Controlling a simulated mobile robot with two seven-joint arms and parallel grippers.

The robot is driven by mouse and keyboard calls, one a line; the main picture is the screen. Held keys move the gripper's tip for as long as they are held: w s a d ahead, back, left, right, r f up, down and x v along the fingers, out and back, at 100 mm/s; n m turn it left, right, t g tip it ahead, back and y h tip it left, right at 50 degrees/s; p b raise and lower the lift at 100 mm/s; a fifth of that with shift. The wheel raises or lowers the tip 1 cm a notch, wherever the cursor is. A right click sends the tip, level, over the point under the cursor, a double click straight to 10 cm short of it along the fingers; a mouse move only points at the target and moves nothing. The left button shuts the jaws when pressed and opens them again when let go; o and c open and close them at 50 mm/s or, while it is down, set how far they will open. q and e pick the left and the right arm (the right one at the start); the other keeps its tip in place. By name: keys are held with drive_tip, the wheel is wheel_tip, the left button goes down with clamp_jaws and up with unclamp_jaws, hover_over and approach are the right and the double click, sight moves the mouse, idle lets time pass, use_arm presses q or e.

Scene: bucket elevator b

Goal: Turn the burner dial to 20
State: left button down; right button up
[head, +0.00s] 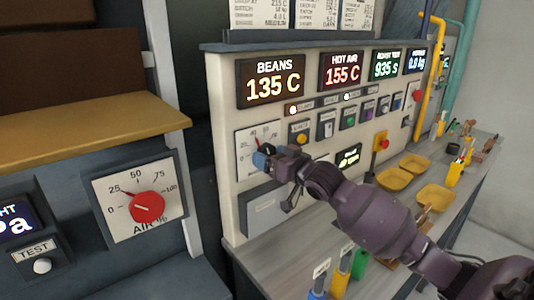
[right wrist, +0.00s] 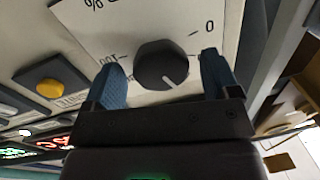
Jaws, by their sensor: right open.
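A black round dial knob (right wrist: 162,65) sits on a white scale plate in the right wrist view, with a 0, what looks like 100, and a % sign around it. Its white pointer line runs toward the lower right there. My right gripper (right wrist: 161,58) is open, its blue fingertips on either side of the knob; contact is not clear. In the head view, my right gripper (head: 265,156) is at the white dial plate (head: 242,143) below the BEANS display and covers the knob. A red mark shows on the plate's scale. The plate's name label is hidden. My left gripper is not in view.
Another dial, AIR % (head: 147,208), with a red knob is at the left. A yellow button (head: 302,139) and several coloured buttons sit right of the covered dial. Displays, BEANS (head: 270,80) and HOT AIR (head: 345,70), are above. Yellow trays (head: 392,179) stand on the counter.

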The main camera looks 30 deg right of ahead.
drive_tip(key=shift+w+a, duration=0.15)
drive_tip(key=shift+w, duration=0.75)
drive_tip(key=c, duration=0.9)
